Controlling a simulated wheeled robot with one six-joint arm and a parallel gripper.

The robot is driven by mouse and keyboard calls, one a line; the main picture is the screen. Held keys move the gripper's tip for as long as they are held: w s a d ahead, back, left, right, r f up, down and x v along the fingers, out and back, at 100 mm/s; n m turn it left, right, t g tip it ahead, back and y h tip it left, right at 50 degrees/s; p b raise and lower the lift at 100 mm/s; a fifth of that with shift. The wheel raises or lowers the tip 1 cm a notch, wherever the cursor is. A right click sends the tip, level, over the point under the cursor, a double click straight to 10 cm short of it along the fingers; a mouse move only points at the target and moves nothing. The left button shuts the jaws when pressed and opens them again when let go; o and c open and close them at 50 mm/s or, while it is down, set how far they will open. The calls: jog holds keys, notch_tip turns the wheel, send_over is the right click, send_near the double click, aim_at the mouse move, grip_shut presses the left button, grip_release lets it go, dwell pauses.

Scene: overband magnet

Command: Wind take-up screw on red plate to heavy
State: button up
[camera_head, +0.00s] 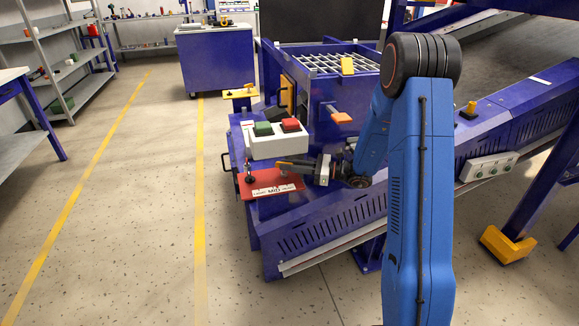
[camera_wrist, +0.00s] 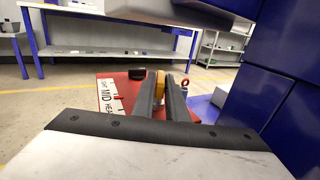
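The red plate (camera_head: 268,187) sits on the blue machine's near end, with a white label strip (camera_head: 273,190) on it. In the wrist view the red plate (camera_wrist: 128,90) shows MID and part of HEAVY on its label (camera_wrist: 106,98), beside a red pointer (camera_wrist: 118,98). A black knob (camera_wrist: 137,75) stands at the plate's far side. My gripper (camera_head: 284,163) is level over the plate, its dark fingers close together. A yellow piece (camera_wrist: 160,77) shows between the fingertips; I cannot tell whether they touch it. The screw itself is mostly hidden by the fingers.
A control box with green and red buttons (camera_head: 278,140) stands just above and behind my gripper. A red ring bolt (camera_wrist: 185,82) is close to the right finger. The blue conveyor frame (camera_head: 325,222) runs to the right. The floor at left is clear.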

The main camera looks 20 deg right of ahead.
jog(key=shift+s+m+t, duration=0.1)
jog(key=shift+m+t, duration=0.2)
jog(key=shift+t, duration=0.2)
grip_shut()
jog(key=m+t+h, duration=0.4)
jog(key=t+h, duration=0.1)
jog(key=shift+s+a+m, duration=0.3)
jog(key=shift+s+a, duration=0.05)
jog(key=shift+a, duration=0.05)
jog(key=shift+s+a+m+t+h, duration=0.1)
jog(key=shift+m+t+h, duration=0.85)
jog(key=shift+h, duration=0.45)
jog(key=shift+a+m+t+h, duration=0.1)
jog(key=shift+m+t+h, duration=0.65)
jog(key=shift+m+h, duration=0.5)
jog(key=shift+h, duration=0.45)
jog(key=o, duration=0.7)
grip_release()
jog(key=shift+c, duration=0.2)
